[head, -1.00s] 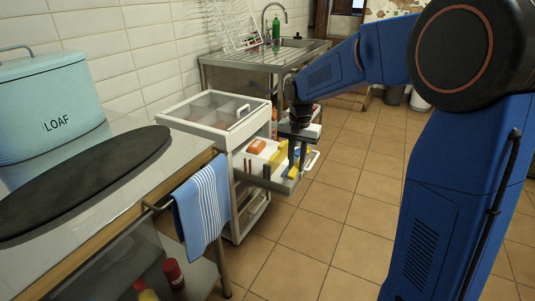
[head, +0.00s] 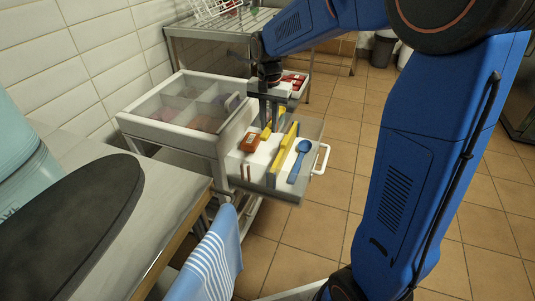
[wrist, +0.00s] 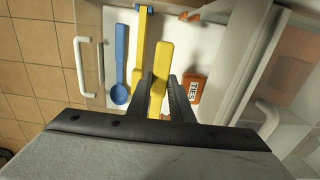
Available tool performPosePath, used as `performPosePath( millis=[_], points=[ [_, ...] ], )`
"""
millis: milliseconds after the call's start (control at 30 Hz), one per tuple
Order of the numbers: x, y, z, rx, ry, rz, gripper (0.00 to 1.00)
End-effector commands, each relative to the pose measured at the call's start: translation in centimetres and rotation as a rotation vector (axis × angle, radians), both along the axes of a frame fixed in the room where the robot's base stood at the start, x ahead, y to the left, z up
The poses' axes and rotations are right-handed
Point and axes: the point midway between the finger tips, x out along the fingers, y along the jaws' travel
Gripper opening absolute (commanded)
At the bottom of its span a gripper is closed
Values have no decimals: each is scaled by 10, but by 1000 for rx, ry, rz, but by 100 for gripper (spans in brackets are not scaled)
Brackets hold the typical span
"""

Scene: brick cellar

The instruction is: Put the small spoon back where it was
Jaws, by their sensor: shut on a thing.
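My gripper (head: 268,120) is over the open drawer (head: 284,193), fingers pointing down. In the wrist view my gripper (wrist: 160,80) is shut on a narrow yellow handle-like piece (wrist: 158,66). It also shows between the fingers in the head view (head: 266,134). I cannot tell whether it is a spoon, since its lower end is hidden. A blue spoon (head: 299,161) lies in the drawer's right compartment, beyond a yellow divider (head: 285,155); the spoon (wrist: 119,62) and divider (wrist: 141,48) also show in the wrist view.
An orange box marked TIES (head: 249,142) lies in the drawer's left part. The cabinet top (head: 155,125) has glazed compartments and a handle. A white drawer handle (head: 321,158) sticks out at right. A blue striped towel (head: 211,262) hangs in front.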

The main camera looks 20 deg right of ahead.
Motion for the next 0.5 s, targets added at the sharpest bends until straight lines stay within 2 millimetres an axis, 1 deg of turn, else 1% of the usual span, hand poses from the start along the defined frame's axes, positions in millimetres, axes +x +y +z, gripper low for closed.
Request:
performPosePath(
  millis=[33, 300, 400, 500],
  points=[
    [0, 0, -12, -1, 4, 0, 0],
    [-1, 0, -71, -1, 6, 0, 0],
    [0, 0, -90, -1, 4, 0, 0],
    [0, 0, -104, 0, 3, 0, 0]
  ],
)
